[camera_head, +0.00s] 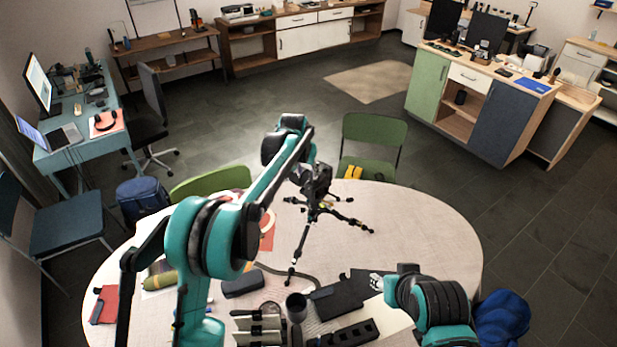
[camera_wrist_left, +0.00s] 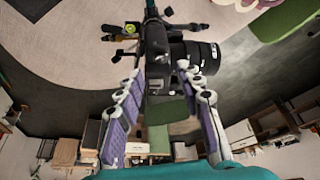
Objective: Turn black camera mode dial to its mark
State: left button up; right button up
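The black camera (camera_head: 319,180) stands on a black tripod (camera_head: 301,240) on the round table. In the left wrist view the camera (camera_wrist_left: 156,42) is at top centre, with its lens (camera_wrist_left: 200,57) pointing right. My left gripper (camera_wrist_left: 162,76) is open, its two purple-padded fingers spread on either side of the lower part of the camera body. I cannot tell whether either finger touches it. In the head view my left wrist hides part of the camera. The mode dial and its mark cannot be made out. My right arm shows at the lower right; its gripper does not show.
The round table (camera_head: 425,215) also holds a dark case (camera_head: 243,283), a grey cup (camera_head: 296,306), black flat items (camera_head: 337,298) and a green cylinder (camera_head: 160,276), mostly along its near side. Green chairs (camera_head: 375,147) stand behind it. The table's right part is clear.

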pick_arm(q)
jog(key=d+v, duration=0.1)
jog(key=v, duration=0.5)
jog(key=shift+s+a+r, duration=0.2)
jog(key=shift+a+r, duration=0.2)
jog(key=shift+a, duration=0.15)
jog(key=s+a+f+n+t+b, duration=0.1)
jog(key=s+a+b, duration=0.3)
jog(key=s, duration=0.3)
jog(key=s+a+f+b, duration=0.2)
jog(key=s+a+b, duration=0.1)
jog(key=s, duration=0.3)
jog(key=s+a+f+n+t+b, duration=0.1)
jog(key=s+a+b, duration=0.3)
jog(key=s, duration=0.3)
jog(key=s+a+f+n+b, duration=0.1)
jog(key=s+f+b, duration=0.3)
jog(key=s+f, duration=0.4)
jog(key=s+a+f+n+t+y+b, duration=0.1)
jog(key=s+a+f+b, duration=0.3)
jog(key=s+f, duration=0.4)
jog(key=s, duration=0.2)
jog(key=shift+s+a+f+y+b, duration=0.3)
jog(key=shift+s+f+b, duration=0.05)
jog(key=shift+f+b, duration=0.05)
pick_arm(e)
notch_tip(320, 180, down, 20)
jog(key=shift+r, duration=0.15)
